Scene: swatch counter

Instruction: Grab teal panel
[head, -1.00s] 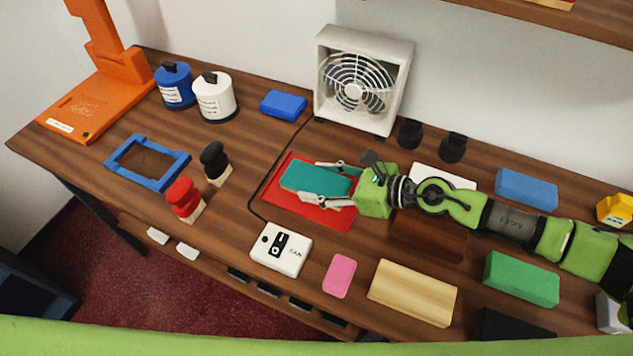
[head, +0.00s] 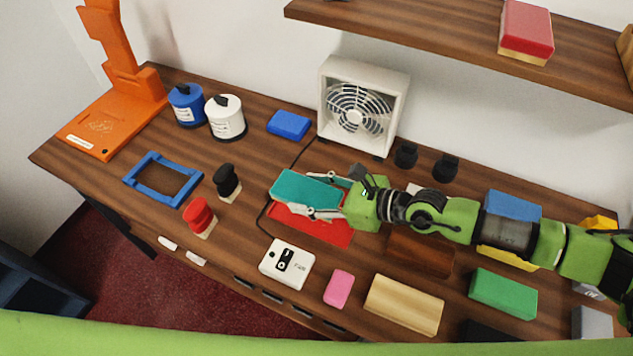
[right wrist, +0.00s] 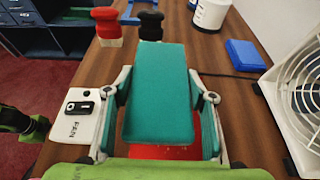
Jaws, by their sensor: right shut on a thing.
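The teal panel (head: 300,187) is a flat block held between the two fingers of my right gripper (head: 312,192). It is tilted a little and stands just above a red panel (head: 328,229) on the counter. In the right wrist view the teal panel (right wrist: 158,95) lies between the pads of my right gripper (right wrist: 160,88), with a strip of the red panel (right wrist: 165,152) showing below it. My left gripper does not show in the head view.
A white fan (head: 362,105) stands behind the panel. A white switch box (head: 287,262) and pink block (head: 338,288) lie in front. Black (head: 227,182) and red (head: 200,217) knobs and a blue frame (head: 163,179) are to the left. A shelf (head: 450,48) hangs above.

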